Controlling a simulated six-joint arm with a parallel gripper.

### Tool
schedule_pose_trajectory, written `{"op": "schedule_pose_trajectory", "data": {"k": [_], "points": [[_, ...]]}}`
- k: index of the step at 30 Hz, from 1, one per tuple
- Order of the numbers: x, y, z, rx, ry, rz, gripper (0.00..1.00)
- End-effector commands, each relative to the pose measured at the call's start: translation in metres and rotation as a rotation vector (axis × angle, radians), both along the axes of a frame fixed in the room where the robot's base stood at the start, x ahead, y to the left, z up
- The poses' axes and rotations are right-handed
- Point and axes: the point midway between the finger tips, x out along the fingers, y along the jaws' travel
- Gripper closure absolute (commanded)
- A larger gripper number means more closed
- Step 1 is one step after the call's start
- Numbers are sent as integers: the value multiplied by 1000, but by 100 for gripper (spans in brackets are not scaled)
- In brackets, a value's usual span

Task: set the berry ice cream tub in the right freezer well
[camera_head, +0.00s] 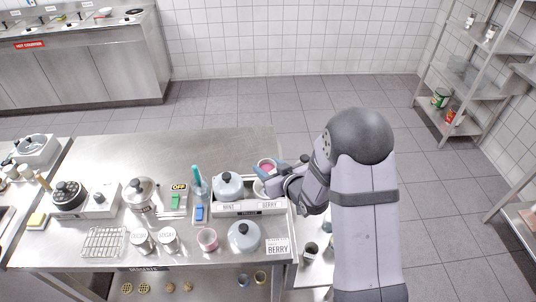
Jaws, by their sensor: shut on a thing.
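The berry ice cream tub (266,165), a small round tub with pink contents, is at the back right of the counter freezer box (248,208). My gripper (275,177) is shut on it, coming in from the right, and partly hides it. The freezer's front carries a mint label on the left and a berry label on the right. A pale blue lid (228,184) with a black knob covers the left well. The right well (260,188) shows a pale rim, uncovered and partly hidden by my gripper. I cannot tell the gap between tub and well.
A second pale blue lid (244,237) lies in front of the freezer, beside a printed card (277,246). A pink-filled cup (207,239), labelled canisters (168,239), a wire rack (103,242) and a steel pot (139,193) stand leftward. The back of the counter is clear.

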Motion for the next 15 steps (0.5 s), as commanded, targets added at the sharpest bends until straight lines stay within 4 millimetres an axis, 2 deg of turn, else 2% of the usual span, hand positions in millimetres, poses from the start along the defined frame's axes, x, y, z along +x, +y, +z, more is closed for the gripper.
{"op": "schedule_pose_trajectory", "data": {"k": [15], "points": [[-2, -2, -14, 0, -1, -14, 81]]}}
